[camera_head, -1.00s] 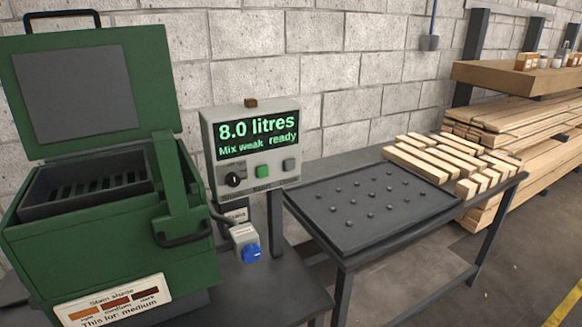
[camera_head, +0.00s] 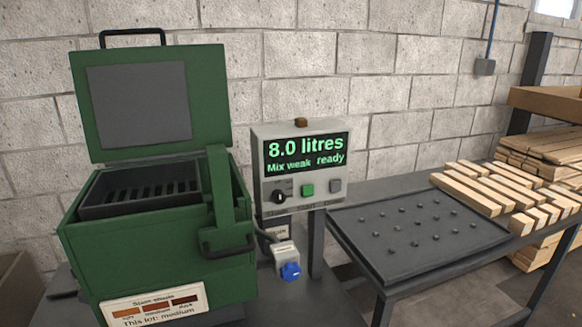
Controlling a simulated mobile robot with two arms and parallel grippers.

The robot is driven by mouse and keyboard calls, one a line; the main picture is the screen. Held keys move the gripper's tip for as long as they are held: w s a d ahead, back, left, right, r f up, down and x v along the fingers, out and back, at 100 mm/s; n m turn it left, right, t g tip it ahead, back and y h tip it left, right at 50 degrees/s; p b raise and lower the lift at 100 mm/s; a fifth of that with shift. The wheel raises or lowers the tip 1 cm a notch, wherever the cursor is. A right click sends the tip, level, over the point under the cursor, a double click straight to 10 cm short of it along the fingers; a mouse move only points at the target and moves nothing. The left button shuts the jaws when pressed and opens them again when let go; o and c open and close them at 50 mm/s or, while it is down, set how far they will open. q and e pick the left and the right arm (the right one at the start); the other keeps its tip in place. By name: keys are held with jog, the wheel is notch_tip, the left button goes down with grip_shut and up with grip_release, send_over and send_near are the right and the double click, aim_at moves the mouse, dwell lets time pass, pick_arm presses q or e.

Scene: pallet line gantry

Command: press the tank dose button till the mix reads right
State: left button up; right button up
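The control box (camera_head: 262,165) stands beside the green tank, with a lit screen (camera_head: 305,152) reading "8.0 litres" and "Mix weak ready". Below the screen are a black knob (camera_head: 279,197), a green button (camera_head: 307,190) and a grey button (camera_head: 335,186). Their small labels are too blurred to read. The green tank (camera_head: 150,262) has its lid (camera_head: 215,95) raised and a dark slotted basket (camera_head: 140,192) inside. A shade card (camera_head: 155,306) on its front reads "This lot: medium". A blue knob (camera_head: 290,271) sits on a small grey box below the control box. Neither gripper is in view.
A dark tray with small studs (camera_head: 415,230) lies on the bench right of the control box. Several wood strips (camera_head: 480,188) lie beyond it. Stacked planks (camera_head: 545,148) stand at the far right. A block wall closes off the back.

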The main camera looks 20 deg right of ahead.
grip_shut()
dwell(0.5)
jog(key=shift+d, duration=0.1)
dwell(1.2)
